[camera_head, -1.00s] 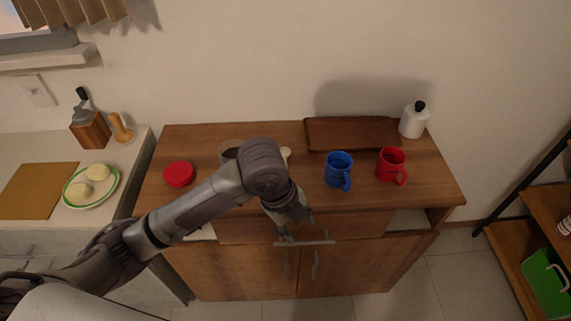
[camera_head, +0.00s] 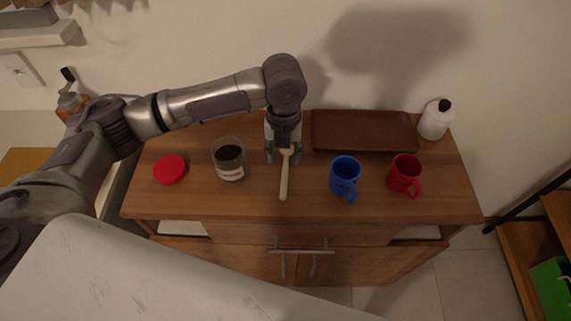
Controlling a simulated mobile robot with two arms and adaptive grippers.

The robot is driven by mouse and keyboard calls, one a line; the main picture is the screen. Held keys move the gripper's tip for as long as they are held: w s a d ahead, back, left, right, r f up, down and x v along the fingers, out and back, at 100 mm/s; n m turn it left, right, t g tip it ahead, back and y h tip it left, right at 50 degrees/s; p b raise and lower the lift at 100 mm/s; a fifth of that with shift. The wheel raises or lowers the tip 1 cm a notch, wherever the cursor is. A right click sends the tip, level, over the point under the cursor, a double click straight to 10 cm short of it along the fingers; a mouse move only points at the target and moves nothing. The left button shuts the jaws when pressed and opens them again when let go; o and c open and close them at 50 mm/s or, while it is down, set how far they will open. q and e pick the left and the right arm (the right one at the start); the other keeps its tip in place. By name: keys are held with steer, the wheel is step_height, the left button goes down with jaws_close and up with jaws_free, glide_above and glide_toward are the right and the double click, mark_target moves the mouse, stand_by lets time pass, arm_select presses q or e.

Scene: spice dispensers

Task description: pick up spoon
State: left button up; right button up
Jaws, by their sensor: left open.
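A light wooden spoon (camera_head: 284,182) lies on the wooden cabinet top, its handle toward the front edge. My left gripper (camera_head: 284,157) is open over the far end of the spoon, with one finger on each side of it. The far end of the spoon is partly hidden under the gripper. I cannot tell whether the fingers touch it. My right gripper is not in view.
A glass jar with dark contents (camera_head: 229,163) and a red lid (camera_head: 170,170) are left of the spoon. A blue mug (camera_head: 344,177), a red mug (camera_head: 404,175), a brown tray (camera_head: 364,133) and a white bottle (camera_head: 434,122) are to the right.

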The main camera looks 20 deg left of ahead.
mark_target(285, 174)
arm_select(q)
step_height(285, 174, down, 3)
steer(key=shift+f+p, duration=0.1)
steer(key=shift+p, duration=0.3)
step_height(285, 174, down, 3)
steer(key=shift+s+d+r+p, duration=0.1)
steer(key=shift+r+p, duration=0.1)
steer(key=shift+p, duration=0.1)
steer(key=shift+f, duration=0.6)
steer(key=c, duration=0.7)
jaws_close()
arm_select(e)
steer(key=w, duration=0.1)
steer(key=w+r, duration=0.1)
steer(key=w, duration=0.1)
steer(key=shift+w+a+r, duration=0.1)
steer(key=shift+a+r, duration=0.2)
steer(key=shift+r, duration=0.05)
